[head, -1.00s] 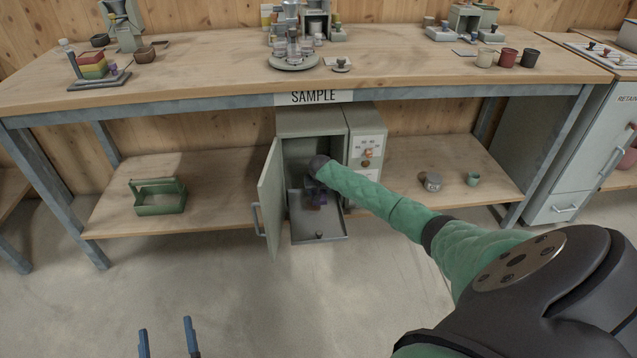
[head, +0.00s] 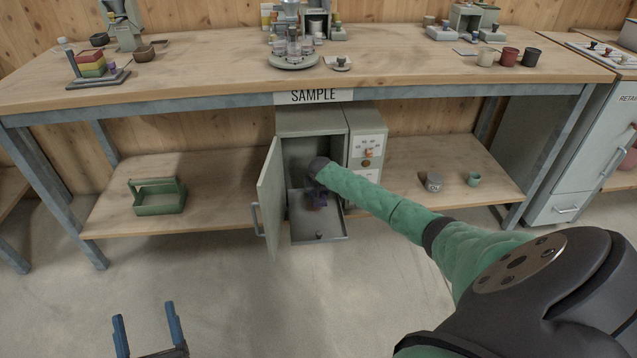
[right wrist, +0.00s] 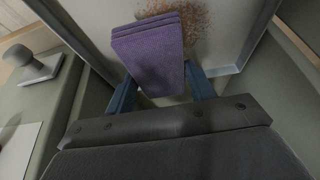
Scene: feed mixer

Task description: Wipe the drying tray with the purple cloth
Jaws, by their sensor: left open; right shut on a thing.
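The drying tray (head: 321,233) is a grey, shallow tray pulled out of the open grey-green oven cabinet on the lower shelf. My right gripper (head: 316,197) reaches into the cabinet over the tray and is shut on the folded purple cloth (right wrist: 148,45). In the right wrist view, the cloth is between the blue fingers of my right gripper (right wrist: 160,85). Brown crumbs (right wrist: 182,22) lie on the tray beside and beyond the cloth. I cannot tell whether the cloth touches the tray. My left gripper (head: 148,332) is open and empty, low over the floor.
The cabinet door (head: 270,200) stands open on the left of the tray. A control panel (head: 367,153) is on the right. A green carrier (head: 159,196) stands on the shelf's left. A grey jar (head: 433,182) and green cup (head: 473,179) stand on its right.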

